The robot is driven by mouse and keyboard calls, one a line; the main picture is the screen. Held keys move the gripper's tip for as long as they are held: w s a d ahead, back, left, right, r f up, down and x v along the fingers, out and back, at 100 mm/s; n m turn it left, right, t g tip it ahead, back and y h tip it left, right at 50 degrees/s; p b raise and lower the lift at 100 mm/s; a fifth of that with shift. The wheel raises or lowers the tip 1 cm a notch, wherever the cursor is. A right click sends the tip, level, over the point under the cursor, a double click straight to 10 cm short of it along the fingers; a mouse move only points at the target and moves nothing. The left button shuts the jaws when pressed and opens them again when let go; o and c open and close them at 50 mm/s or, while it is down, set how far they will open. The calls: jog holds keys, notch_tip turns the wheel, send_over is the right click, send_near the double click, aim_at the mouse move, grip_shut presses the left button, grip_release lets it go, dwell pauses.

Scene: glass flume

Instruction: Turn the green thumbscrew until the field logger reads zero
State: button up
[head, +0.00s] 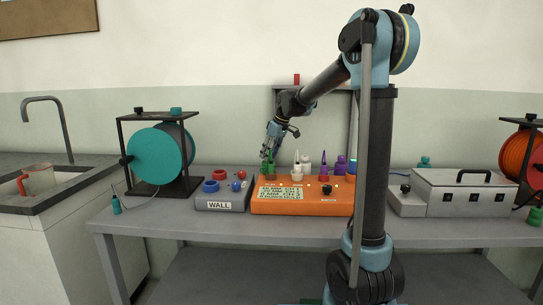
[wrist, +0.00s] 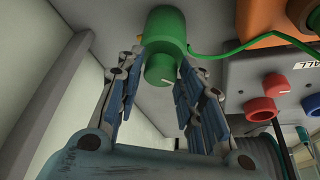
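In the wrist view the green thumbscrew (wrist: 160,70) is a short knob with a white mark, on the end of a larger green body (wrist: 165,32) with a green cable. My gripper (wrist: 160,60) is open, its two fingers on either side of the knob, with gaps visible on both sides. In the head view my gripper (head: 267,155) is low at the back left of an orange box (head: 325,207), apparently the field logger. Its pale screen (head: 281,193) shows several lines of text, too small to read surely. The thumbscrew cannot be made out clearly there.
A grey box labelled WALL (head: 222,206) with red and blue knobs stands left of the orange box. Coloured cones and bottles stand on or behind the orange box. A teal reel (head: 155,155) is at left, a grey case (head: 465,195) at right.

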jog(key=c, duration=0.4)
jog(key=shift+d, duration=0.35)
jog(key=shift+a+r, duration=0.1)
jog(key=shift+a, duration=0.2)
jog(key=shift+w, duration=0.1)
dwell(0.3)
jog(key=o, duration=1.1)
jog(key=shift+c, duration=0.2)
jog(key=v, duration=1.1)
jog(key=shift+d+r, duration=0.15)
jog(key=shift+r, duration=0.2)
